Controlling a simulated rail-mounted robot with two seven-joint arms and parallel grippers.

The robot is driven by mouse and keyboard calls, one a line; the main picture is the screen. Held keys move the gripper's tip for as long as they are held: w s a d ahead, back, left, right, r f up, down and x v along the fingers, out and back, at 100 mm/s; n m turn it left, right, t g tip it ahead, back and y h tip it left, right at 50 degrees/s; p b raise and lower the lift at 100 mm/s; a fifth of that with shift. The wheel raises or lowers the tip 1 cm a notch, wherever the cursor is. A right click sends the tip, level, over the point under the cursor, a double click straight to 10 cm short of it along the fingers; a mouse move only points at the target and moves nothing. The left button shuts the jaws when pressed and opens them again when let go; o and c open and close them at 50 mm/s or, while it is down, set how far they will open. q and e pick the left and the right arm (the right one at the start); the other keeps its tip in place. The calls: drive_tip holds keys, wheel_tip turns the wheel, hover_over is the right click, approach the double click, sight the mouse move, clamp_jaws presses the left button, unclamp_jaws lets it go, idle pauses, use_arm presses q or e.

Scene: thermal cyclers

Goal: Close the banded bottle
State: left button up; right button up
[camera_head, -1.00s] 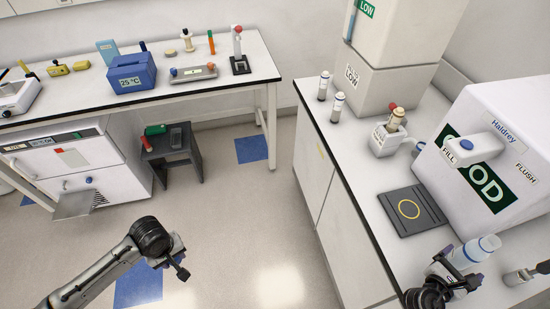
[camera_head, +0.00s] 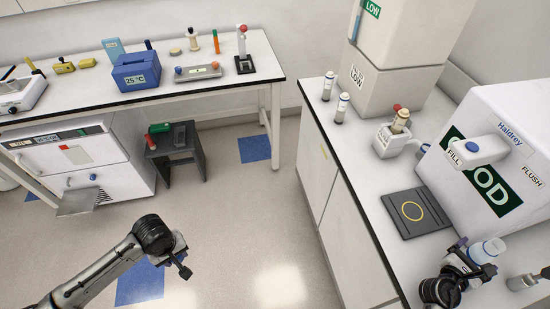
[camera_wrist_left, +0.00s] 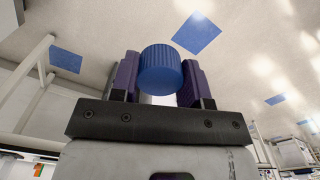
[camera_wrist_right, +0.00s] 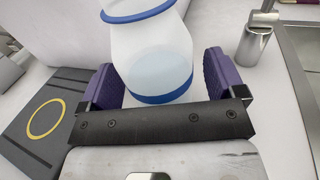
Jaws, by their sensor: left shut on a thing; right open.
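The banded bottle (camera_head: 488,250) stands on the right counter, whitish with blue bands. In the right wrist view the bottle (camera_wrist_right: 155,60) shows a blue band at its shoulder and another low on its body; its mouth is cut off at the top. My right gripper (camera_head: 468,262) is open, with its purple fingers on either side of the bottle and a visible gap on the right. My left gripper (camera_head: 180,262) is over the floor, well left of the counter. In the left wrist view it is shut on a ribbed blue cap (camera_wrist_left: 160,70).
A black pad with a yellow ring (camera_head: 388,202) lies left of the bottle. A white dispenser (camera_head: 480,130) stands behind it, and a metal tap (camera_head: 522,282) to its right. A white mug (camera_head: 385,145) and two vials (camera_head: 341,108) stand farther back. Open floor separates the counters.

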sight(499, 245)
drive_tip(key=shift+c, duration=0.5)
drive_tip(key=c, duration=1)
drive_tip(key=shift+o, duration=0.2)
